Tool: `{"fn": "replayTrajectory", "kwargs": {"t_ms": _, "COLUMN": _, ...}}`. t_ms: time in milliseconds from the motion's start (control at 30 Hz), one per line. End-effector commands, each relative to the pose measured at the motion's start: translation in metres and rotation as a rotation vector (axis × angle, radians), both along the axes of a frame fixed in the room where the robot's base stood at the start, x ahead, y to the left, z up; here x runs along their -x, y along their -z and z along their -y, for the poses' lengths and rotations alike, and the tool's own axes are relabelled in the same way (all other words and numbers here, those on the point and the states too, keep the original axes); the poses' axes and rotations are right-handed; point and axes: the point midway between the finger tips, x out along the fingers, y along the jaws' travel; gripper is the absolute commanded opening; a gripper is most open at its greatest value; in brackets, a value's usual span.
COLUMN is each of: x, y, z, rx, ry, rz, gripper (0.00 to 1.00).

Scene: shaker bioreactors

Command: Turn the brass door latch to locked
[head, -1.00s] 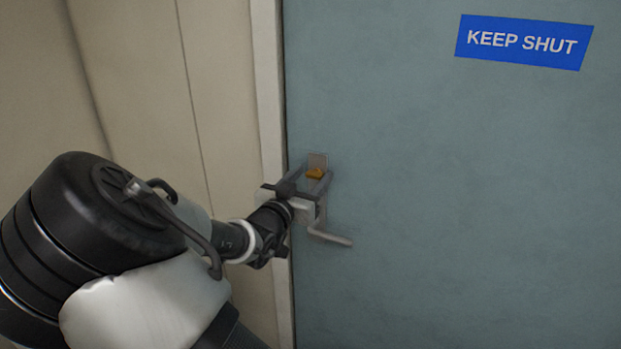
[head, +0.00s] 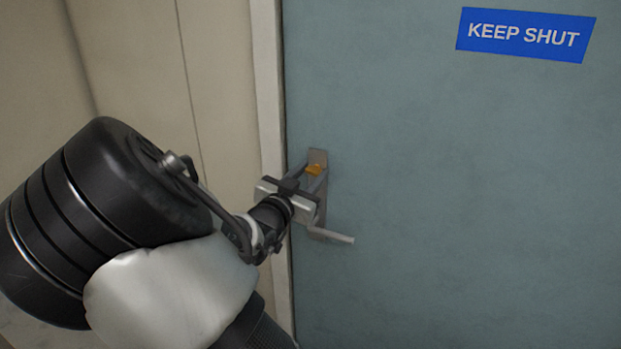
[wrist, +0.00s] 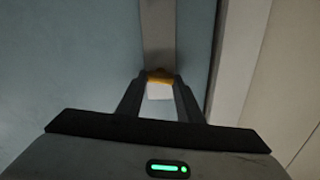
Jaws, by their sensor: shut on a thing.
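The brass latch (head: 315,170) sits on a grey metal plate (head: 317,156) near the left edge of the blue-grey door (head: 450,180). My gripper (head: 313,178) reaches it from the lower left and is shut on the latch. In the wrist view the brass latch (wrist: 159,76) shows between the fingertips of my gripper (wrist: 159,84), with a pale white patch just below it. The fingers hide part of the latch, so I cannot tell its exact turn angle.
A lever handle (head: 332,236) sticks out to the right just below my gripper. The pale door frame (head: 268,100) and cream wall (head: 220,90) stand close on the left. A blue "KEEP SHUT" sign (head: 525,34) is at upper right. The door's right side is clear.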

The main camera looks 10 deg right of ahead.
Motion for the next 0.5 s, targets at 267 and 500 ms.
{"fn": "replayTrajectory", "kwargs": {"t_ms": 267, "x": 0.0007, "y": 0.0052, "z": 0.0016, "rx": -0.211, "ry": 0.0, "rz": 0.152, "gripper": 0.1}}
{"fn": "replayTrajectory", "kwargs": {"t_ms": 500, "x": 0.0013, "y": 0.0071, "z": 0.0027, "rx": -0.396, "ry": 0.001, "rz": 0.287, "gripper": 0.1}}
